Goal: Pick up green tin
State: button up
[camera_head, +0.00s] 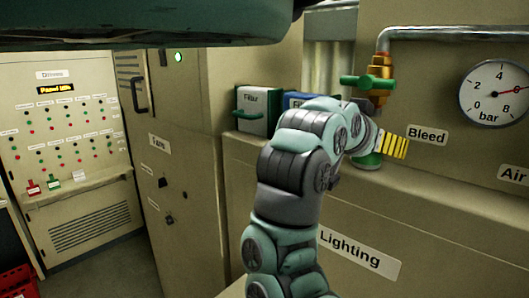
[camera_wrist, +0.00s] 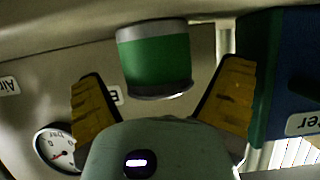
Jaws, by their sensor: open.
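The green tin (camera_wrist: 155,60) has grey rims and shows in the wrist view between and beyond my two yellow fingers. In the head view it stands on the ledge below the brass valve, a green part (camera_head: 367,160) showing, the rest hidden by my gripper. My gripper (camera_wrist: 163,70) is open, one finger on each side of the tin in the picture, with gaps on both sides. In the head view my gripper (camera_head: 395,146) points right, close to the tin; I cannot tell whether it touches.
A brass valve with a green handle (camera_head: 368,82) and a grey pipe (camera_head: 450,34) stand above. A blue box (camera_head: 300,101) and a green box (camera_head: 256,110) stand on the ledge to the left. A pressure gauge (camera_head: 495,92) is on the wall at right.

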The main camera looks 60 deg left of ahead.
jog(key=shift+c, duration=0.3)
jog(key=c, duration=1.3)
jog(key=shift+r, duration=0.15)
